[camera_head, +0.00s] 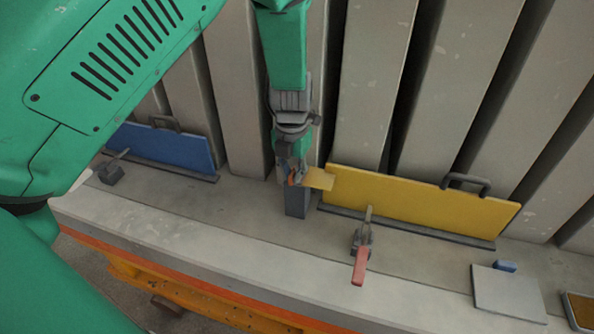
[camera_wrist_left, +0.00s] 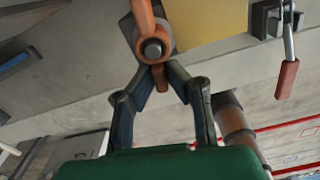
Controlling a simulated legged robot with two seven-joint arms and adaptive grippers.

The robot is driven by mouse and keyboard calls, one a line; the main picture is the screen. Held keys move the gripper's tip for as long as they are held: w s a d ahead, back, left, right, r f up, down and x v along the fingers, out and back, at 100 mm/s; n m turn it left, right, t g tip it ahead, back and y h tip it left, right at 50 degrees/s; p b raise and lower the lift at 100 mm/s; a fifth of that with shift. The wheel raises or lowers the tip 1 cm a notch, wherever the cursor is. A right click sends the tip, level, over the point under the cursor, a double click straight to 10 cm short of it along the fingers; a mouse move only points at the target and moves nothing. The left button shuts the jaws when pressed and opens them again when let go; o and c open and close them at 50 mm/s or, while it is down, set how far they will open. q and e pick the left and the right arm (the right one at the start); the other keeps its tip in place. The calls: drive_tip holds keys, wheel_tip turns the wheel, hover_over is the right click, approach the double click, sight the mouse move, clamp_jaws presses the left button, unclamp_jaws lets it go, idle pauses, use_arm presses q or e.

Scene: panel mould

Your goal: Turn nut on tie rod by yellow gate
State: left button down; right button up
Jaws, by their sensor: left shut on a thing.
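The yellow gate (camera_head: 420,204) stands on the mould edge with a dark handle on top; part of it shows in the left wrist view (camera_wrist_left: 208,22). An orange-brown nut (camera_wrist_left: 155,34) with protruding lugs sits around the grey end of the tie rod (camera_wrist_left: 153,48), left of the gate. My left gripper (camera_head: 293,176) is at the gate's left end, above a grey block (camera_head: 297,204). In the left wrist view its fingers (camera_wrist_left: 160,75) close on the nut's lower lug. In the head view the gripper mostly hides the nut. My right gripper is not in view.
A clamp with a red handle (camera_head: 359,264) stands in front of the gate. A blue gate (camera_head: 168,148) and a dark clamp (camera_head: 112,173) are at left. A grey plate (camera_head: 508,293) and blue block (camera_head: 505,266) lie at right. Tall grey panels (camera_head: 365,90) stand behind.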

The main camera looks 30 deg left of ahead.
use_arm(q)
drive_tip(key=n+p, duration=0.2)
drive_tip(key=shift+w+d+r+p, duration=0.15)
drive_tip(key=shift+d+r+p, duration=0.05)
drive_tip(key=shift+d+p, duration=0.2)
drive_tip(key=shift+d+f+n, duration=0.1)
drive_tip(key=shift+f+n, duration=0.05)
drive_tip(key=shift+n, duration=0.55)
drive_tip(key=shift+f, duration=0.1)
drive_tip(key=c, duration=1.5)
unclamp_jaws()
drive_tip(key=shift+w, duration=0.2)
wheel_tip(320, 180, up, 12)
drive_tip(key=shift+d, duration=0.15)
